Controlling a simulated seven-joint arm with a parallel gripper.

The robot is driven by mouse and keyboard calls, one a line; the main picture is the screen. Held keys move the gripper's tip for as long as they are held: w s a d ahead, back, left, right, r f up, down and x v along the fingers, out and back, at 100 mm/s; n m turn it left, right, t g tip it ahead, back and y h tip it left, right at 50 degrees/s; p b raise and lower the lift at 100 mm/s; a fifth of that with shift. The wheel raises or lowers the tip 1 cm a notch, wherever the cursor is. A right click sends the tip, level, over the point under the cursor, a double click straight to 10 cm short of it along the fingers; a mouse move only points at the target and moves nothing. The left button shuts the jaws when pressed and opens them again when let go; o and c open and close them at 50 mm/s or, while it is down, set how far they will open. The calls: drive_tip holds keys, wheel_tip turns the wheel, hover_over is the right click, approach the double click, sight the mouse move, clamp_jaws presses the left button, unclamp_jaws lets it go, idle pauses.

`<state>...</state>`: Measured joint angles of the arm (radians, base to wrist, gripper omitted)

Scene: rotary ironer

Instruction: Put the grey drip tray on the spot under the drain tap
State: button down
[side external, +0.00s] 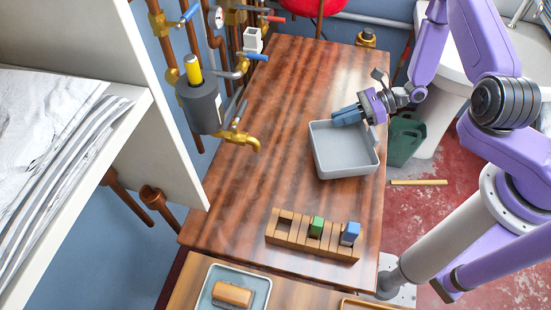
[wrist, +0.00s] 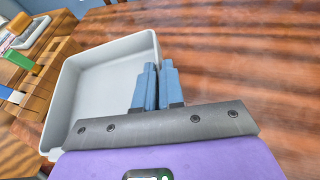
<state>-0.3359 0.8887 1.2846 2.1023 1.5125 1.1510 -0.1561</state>
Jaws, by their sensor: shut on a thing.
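The grey drip tray (side external: 345,172) is a shallow, empty square tray at the right side of the wooden table. My gripper (side external: 347,115) is at its far rim, with blue fingers shut on the tray wall. In the wrist view, the fingers (wrist: 156,85) straddle the wall of the tray (wrist: 95,85). I cannot tell whether the tray rests on the table or is slightly raised. The brass drain tap (side external: 240,139) hangs over the table's left part, below a grey cylinder (side external: 200,104). No marked spot shows beneath it.
A wooden slotted rack (side external: 285,238) with green and blue blocks stands at the table's front. A lower surface holds a tray (side external: 205,298) with a wooden-topped block. Pipes and valves line the left wall. The table (side external: 265,185) is clear between drip tray and tap.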

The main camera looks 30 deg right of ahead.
drive_tip(key=w+a, duration=0.2)
drive_tip(key=a, duration=0.3)
drive_tip(key=w+a, duration=0.2)
drive_tip(key=a, duration=0.4)
drive_tip(key=w+a, duration=0.2)
drive_tip(key=a, duration=0.3)
drive_tip(key=shift+w+a, duration=0.15)
drive_tip(key=shift+w, duration=0.2)
drive_tip(key=shift+f, duration=1.75)
drive_tip(key=c, duration=1.2)
unclamp_jaws()
drive_tip(key=shift+f, duration=0.1)
drive_tip(key=shift+c, duration=0.2)
drive_tip(key=v, duration=1.2)
